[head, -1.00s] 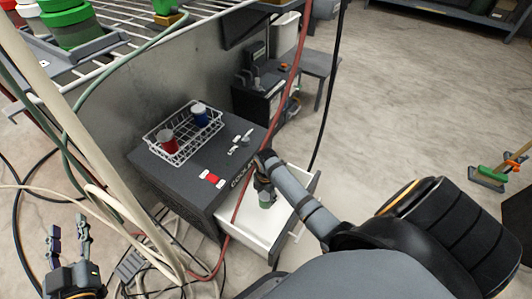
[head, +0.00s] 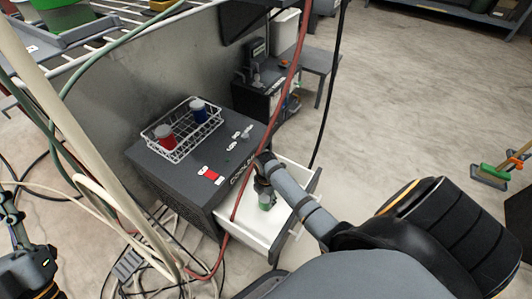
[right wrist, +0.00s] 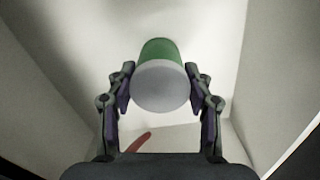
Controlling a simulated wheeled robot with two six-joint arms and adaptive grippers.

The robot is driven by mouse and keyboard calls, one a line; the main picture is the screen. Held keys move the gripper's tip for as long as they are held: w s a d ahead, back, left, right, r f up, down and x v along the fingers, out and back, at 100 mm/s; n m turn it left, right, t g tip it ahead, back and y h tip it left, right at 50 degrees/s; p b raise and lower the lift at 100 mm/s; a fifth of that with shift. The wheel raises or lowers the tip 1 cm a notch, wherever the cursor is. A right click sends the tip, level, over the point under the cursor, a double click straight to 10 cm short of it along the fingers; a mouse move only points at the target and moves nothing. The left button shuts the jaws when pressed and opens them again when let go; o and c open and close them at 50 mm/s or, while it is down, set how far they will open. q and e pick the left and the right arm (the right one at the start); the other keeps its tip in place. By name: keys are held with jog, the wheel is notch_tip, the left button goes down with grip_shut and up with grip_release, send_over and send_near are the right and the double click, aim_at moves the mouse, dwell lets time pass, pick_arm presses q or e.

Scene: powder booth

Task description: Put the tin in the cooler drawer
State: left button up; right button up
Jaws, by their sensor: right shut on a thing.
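The tin (head: 266,203) is green with a pale grey end. My right gripper (head: 263,190) is shut on it. The right wrist view shows the tin (right wrist: 162,82) between both fingers (right wrist: 160,88), with white drawer walls around. The cooler (head: 205,180) is a dark grey box, and its white drawer (head: 252,232) is pulled open. The tin is over or inside the open drawer; I cannot tell whether it touches the floor. My left gripper (head: 18,235) is at the left edge, partly cut off, away from the cooler.
A red hose (head: 262,150) hangs in front of the cooler and drawer. Loose cables (head: 165,265) lie at left. The floor at right is mostly clear.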

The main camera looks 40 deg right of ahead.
jog(key=shift+f, duration=0.1)
jog(key=o, duration=1.3)
